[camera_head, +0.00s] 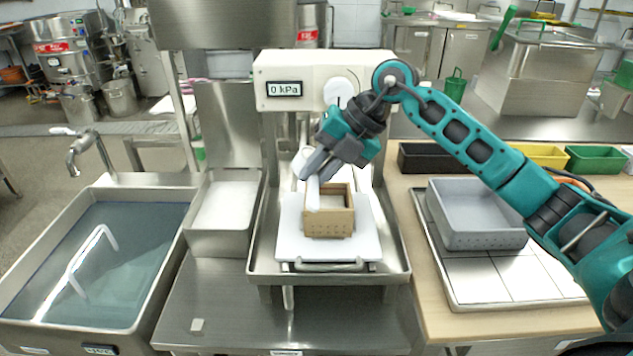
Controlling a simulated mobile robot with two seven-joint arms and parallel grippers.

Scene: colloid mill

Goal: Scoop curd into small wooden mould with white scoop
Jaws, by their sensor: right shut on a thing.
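The small wooden mould (328,225) stands upright on a white board (365,240) under the press. My right gripper (318,172) is above the mould's left back corner, shut on the white scoop (313,192). The scoop points steeply down, its lower part at the left side of the mould's opening. The inside of the mould looks pale; I cannot tell how much curd is in it. White curd (228,204) lies in a steel tub (222,243) left of the press. My left gripper is out of view.
The press head with a "0 kPa" display (284,89) hangs close behind my right gripper. A sink of water (100,255) is at the left. A grey perforated crate (476,235) sits on a tray at the right. Black, yellow and green bins stand behind it.

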